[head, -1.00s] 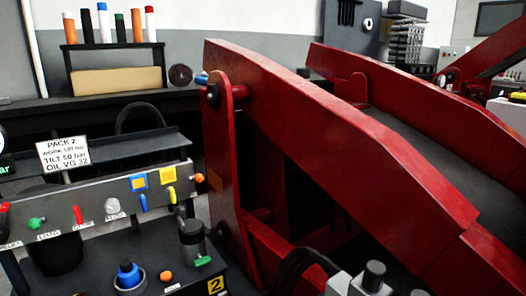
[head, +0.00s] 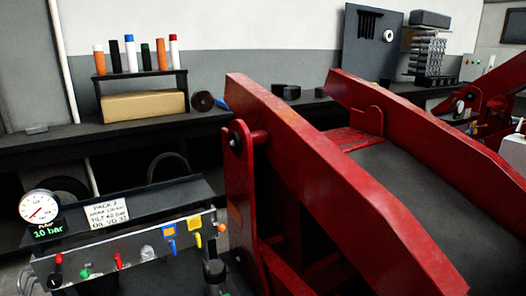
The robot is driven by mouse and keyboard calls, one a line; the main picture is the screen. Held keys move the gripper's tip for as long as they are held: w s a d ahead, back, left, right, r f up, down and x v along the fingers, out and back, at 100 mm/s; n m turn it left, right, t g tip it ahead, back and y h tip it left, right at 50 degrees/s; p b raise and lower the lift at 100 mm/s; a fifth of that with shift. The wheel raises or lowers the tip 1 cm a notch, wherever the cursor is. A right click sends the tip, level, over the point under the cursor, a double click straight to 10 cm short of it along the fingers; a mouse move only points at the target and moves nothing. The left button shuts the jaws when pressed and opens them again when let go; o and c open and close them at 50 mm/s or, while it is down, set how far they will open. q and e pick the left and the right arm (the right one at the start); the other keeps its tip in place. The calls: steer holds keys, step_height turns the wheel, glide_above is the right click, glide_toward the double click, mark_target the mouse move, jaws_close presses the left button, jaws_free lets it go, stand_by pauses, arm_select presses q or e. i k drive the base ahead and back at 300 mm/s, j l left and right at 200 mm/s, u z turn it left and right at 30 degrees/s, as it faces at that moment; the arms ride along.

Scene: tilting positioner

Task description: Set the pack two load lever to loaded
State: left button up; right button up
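The pack two control panel (head: 130,257) stands at the lower left, under a white card (head: 107,212) headed PACK 2. A round gauge (head: 39,207) left of the card has a green 10 bar readout. Neither of my grippers is in view.
The large red tilting frame (head: 335,165) fills the middle and right, close beside the panel's right end. A dark bench (head: 60,143) runs along the back wall, with a rack of coloured cylinders (head: 140,73) and a cardboard box (head: 145,104). A tool board (head: 372,38) hangs behind.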

mark_target(84, 274)
steer(key=u, duration=1.45)
